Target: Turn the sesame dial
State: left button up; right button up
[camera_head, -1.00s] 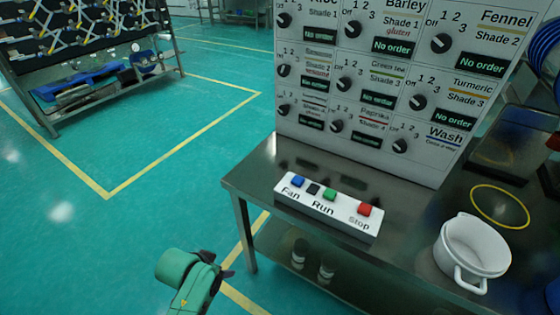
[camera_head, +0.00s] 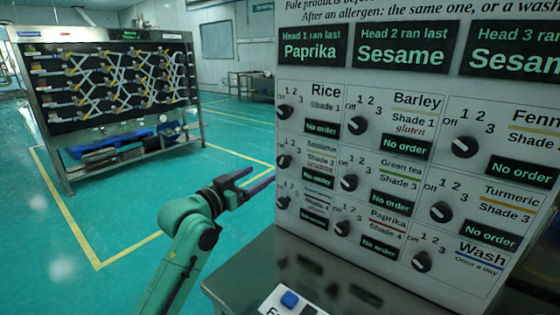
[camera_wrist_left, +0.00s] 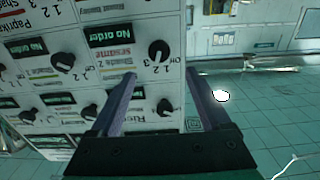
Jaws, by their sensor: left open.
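The Sesame dial (camera_head: 284,160) is a black knob in the left column, second row of the white control panel (camera_head: 330,78). In the left wrist view, which is upside down, the Sesame dial (camera_wrist_left: 158,50) shows beyond the fingertips, between their lines. My left gripper (camera_head: 262,176) comes in from the left, at the panel's left edge. In the left wrist view my left gripper (camera_wrist_left: 160,74) is open with nothing between its fingers. It seems apart from the dial, though the exact gap is unclear. My right gripper is out of view.
The Rice dial (camera_head: 285,111) sits just above, and another dial (camera_head: 283,202) just below. A green tea dial (camera_head: 349,182) is to the right. A steel table (camera_head: 235,288) carries the panel and a button box (camera_head: 276,302). Open floor lies to the left.

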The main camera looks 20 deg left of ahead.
aim_at(281, 164)
pick_arm(q)
jog(key=x, duration=0.6)
jog(key=shift+f+p, duration=0.15)
jog(key=shift+p, duration=0.25)
jog(key=x, duration=0.3)
jog(key=shift+w+d+f, duration=0.1)
jog(key=shift+w, duration=0.05)
jog(key=shift+w+d, duration=0.15)
jog(key=shift+w, duration=0.2)
jog(key=shift+f, duration=0.1)
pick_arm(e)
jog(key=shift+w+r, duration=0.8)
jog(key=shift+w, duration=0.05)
pick_arm(q)
grip_shut()
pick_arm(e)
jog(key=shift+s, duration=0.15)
